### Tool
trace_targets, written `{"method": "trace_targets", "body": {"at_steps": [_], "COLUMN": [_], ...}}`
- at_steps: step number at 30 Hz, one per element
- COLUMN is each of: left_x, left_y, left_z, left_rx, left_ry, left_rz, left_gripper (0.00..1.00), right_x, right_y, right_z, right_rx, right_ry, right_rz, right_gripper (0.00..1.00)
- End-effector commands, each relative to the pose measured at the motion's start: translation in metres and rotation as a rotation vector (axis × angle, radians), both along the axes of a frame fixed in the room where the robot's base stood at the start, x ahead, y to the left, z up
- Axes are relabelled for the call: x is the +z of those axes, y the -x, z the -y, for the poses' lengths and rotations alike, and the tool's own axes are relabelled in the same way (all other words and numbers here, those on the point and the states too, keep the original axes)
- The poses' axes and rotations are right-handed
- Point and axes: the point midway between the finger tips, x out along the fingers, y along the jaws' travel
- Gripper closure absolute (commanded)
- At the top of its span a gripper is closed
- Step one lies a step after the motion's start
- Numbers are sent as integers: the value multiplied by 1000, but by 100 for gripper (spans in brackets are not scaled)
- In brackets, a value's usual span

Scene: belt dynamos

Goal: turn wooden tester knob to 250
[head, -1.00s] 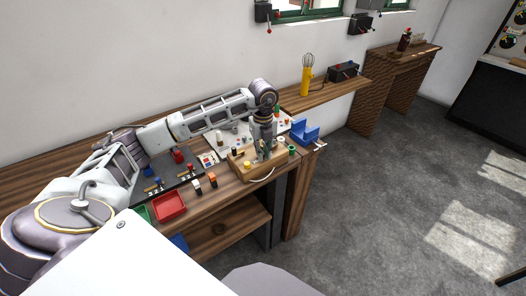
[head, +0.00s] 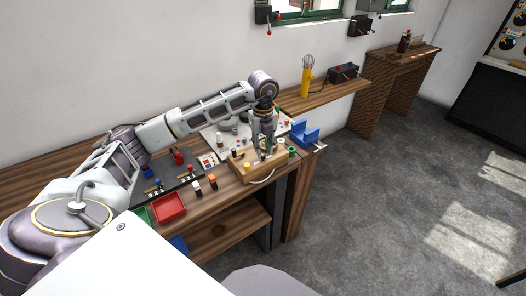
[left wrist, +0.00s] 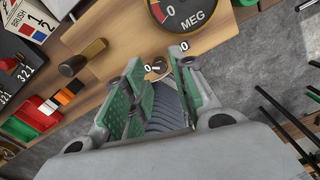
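The wooden tester (head: 262,173) is a light wood box near the right end of the workbench. In the left wrist view its wooden top (left wrist: 122,38) shows a black MEG dial (left wrist: 182,14) and a brass-and-black handle (left wrist: 82,58). A small knob (left wrist: 157,67) with printed zeros near it lies between my left fingertips. Its pointer and the 250 mark cannot be made out. My left gripper (head: 264,150) points down over the tester. In the left wrist view the green-padded fingers (left wrist: 158,62) are apart on either side of the knob; contact cannot be told. My right gripper is not in view.
Left of the tester are a red tray (head: 169,207), a dark panel with small switches (head: 165,187) and small red and orange blocks. A shelf with a yellow whisk-like tool (head: 306,80) is farther back.

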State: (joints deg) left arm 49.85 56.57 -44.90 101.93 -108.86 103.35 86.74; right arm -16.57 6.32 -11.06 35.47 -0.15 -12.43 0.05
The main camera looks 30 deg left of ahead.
Motion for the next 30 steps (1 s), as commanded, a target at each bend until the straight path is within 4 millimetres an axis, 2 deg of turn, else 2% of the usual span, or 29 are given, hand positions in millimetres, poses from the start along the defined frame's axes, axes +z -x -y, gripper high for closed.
{"method": "trace_targets", "body": {"at_steps": [15,21,30], "left_x": [75,89,92], "left_y": [-1,-1,0], "left_z": [0,0,0], "left_rx": [0,1,1], "left_ry": [0,0,0], "left_rz": [3,1,1], "left_gripper": [74,74,74], "right_x": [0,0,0], "right_y": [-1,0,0], "right_z": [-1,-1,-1], "right_rx": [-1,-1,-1], "right_ry": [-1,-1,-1], "right_rz": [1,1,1], "right_gripper": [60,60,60]}}
